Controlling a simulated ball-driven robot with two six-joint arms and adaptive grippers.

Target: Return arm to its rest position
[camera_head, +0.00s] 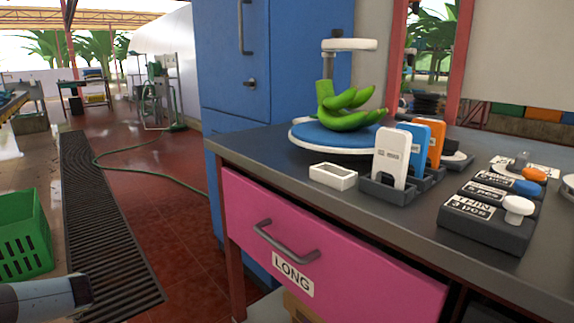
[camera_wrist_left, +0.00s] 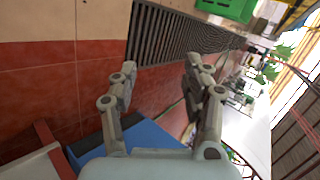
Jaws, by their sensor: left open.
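My left gripper (camera_wrist_left: 160,82) shows in the left wrist view, with its two jointed fingers spread apart and nothing between them. The picture there is tilted on its side. Red floor tiles and a dark floor grate lie beyond the fingers, and the blue cabinet shows below them. In the head view a grey piece of my own arm (camera_head: 40,298) crosses the lower left corner, and no fingers show there. My right gripper is in neither view.
A green crate (camera_head: 22,238) stands at the left, close to my arm. The grey counter (camera_head: 258,150) with a pink drawer (camera_head: 345,262) is at the right. On it are green bananas (camera_head: 345,108) on a blue round plate, phone-like devices and black button boxes. A blue cabinet (camera_head: 235,75) stands behind.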

